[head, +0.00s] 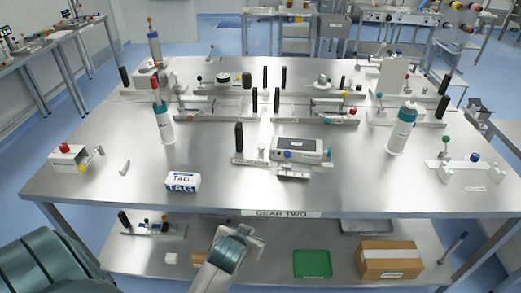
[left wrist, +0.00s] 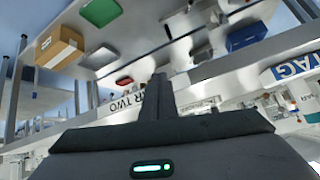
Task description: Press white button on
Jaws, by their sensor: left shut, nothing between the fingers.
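A device with a grey box top (head: 297,148) stands near the front middle of the steel table (head: 225,195). It has a blue knob and a small white upright piece (head: 261,151) beside it at the left, which may be the white button; I cannot be sure. My left gripper (head: 253,240) is at the table's front edge, below and in front of the device, apart from it. In the left wrist view its fingers (left wrist: 160,90) are shut together and empty, close to the GEAR TWO label (left wrist: 130,105). My right gripper is not in view.
A white and blue TAG box (head: 182,182) lies on the front left of the table. White bottles (head: 401,130) (head: 164,122) stand right and left. The lower shelf holds a green tray (head: 312,263) and a cardboard box (head: 390,260). The front tabletop is mostly clear.

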